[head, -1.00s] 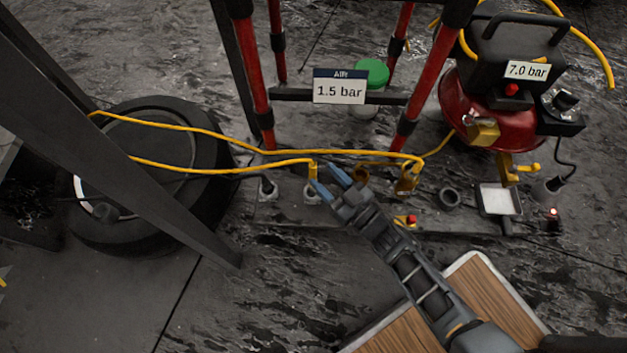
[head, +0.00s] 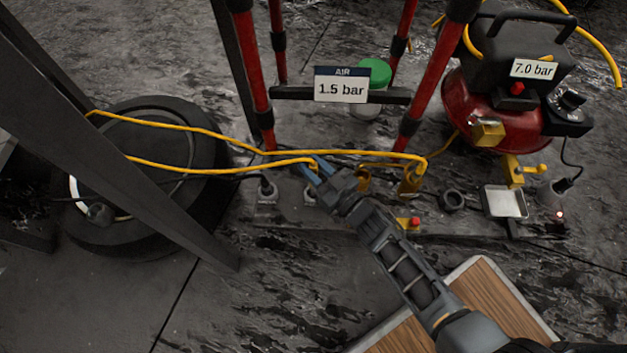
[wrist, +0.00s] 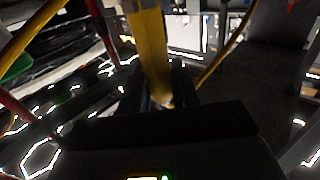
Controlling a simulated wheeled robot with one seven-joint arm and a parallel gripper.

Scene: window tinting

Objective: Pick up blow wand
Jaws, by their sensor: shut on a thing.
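My gripper (head: 315,168) is shut on the yellow blow wand, at the end of a yellow hose (head: 240,171) by the near edge of the dark floor plate. In the head view the blue fingers largely hide the wand. In the wrist view the blow wand (wrist: 148,45) stands as a thick yellow body between the dark fingers (wrist: 160,95). I cannot tell whether its lower end touches the plate.
A red compressor (head: 505,120) marked 7.0 bar stands at right. Red posts rise behind the plate, with a 1.5 bar sign (head: 341,85). A second yellow hose (head: 340,152) passes close behind my gripper. A black round reel (head: 150,220) lies at left.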

